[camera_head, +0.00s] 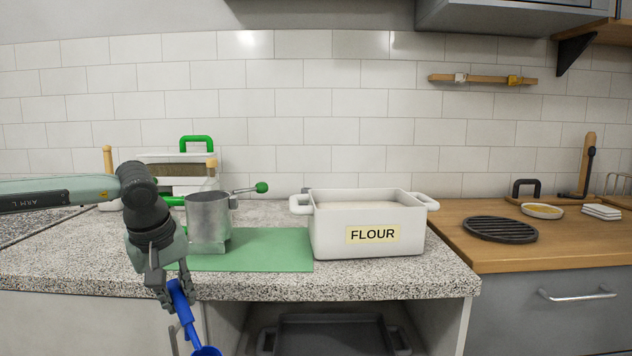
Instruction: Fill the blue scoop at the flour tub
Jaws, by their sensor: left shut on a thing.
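The blue scoop (184,310) hangs down from my left gripper (172,290), which is shut on its handle. The scoop's bowl (206,351) is partly cut off by the bottom edge of the picture. The gripper and scoop are in front of the counter's front edge, left of the flour tub. The flour tub (331,239) is white with two side handles and a label reading FLOUR. It stands on the speckled counter, open at the top, with a pale fill showing inside. My right gripper is not in view.
A metal mill with a green-knobbed crank (209,225) stands on a green mat (270,249) between my left arm and the tub. A wooden counter (460,230) with a black round trivet (500,229) lies to the right. A dark tray (335,335) sits in the opening below.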

